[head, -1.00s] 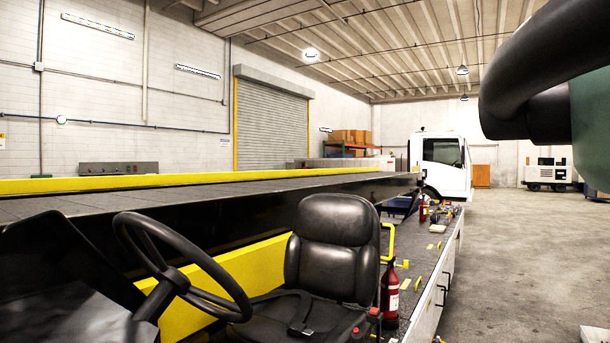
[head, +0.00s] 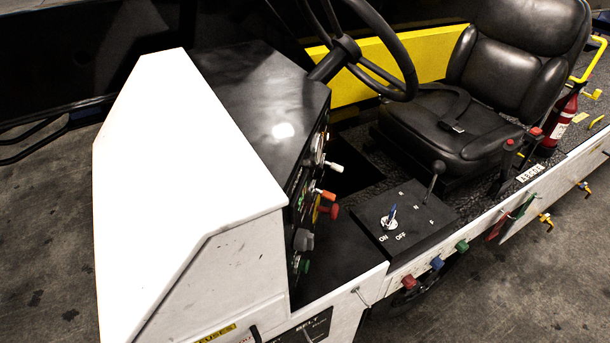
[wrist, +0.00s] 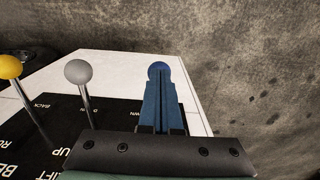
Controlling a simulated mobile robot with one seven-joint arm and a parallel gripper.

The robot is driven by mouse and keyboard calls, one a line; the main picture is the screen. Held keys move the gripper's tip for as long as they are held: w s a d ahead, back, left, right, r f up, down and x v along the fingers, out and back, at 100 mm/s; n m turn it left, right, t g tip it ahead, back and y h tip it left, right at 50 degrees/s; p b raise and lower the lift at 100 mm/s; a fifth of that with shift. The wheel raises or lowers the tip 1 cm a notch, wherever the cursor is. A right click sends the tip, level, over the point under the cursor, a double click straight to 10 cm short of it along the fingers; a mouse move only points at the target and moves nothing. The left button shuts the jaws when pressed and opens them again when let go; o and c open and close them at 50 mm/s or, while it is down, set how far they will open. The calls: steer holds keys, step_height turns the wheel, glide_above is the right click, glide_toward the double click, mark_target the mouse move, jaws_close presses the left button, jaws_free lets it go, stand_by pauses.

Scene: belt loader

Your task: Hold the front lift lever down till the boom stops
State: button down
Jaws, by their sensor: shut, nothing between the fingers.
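In the wrist view, a black label panel (wrist: 110,107) carries a lever with a grey ball knob (wrist: 78,71) and one with a yellow ball knob (wrist: 10,67) at the far left. Partly hidden words such as UP, DOWN, BACK and LIFT show. I cannot tell which lever is the front lift. My gripper (wrist: 158,78) is shut and empty, its blue fingers to the right of the grey knob and apart from it. The head view shows neither my gripper nor these knobs; the boom is mostly out of frame there.
The head view shows the white cowl (head: 170,130), steering wheel (head: 345,45), seat (head: 470,130), black key console (head: 410,220) and a fire extinguisher (head: 561,122). A label reading BELT (head: 306,326) sits low on the side. Bare floor (head: 540,290) lies at the right.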

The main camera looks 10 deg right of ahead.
step_height(320, 180, up, 6)
steer(key=s+p, duration=0.1)
steer(key=p, duration=0.5)
steer(key=shift+d, duration=0.2)
steer(key=shift+s, duration=0.1)
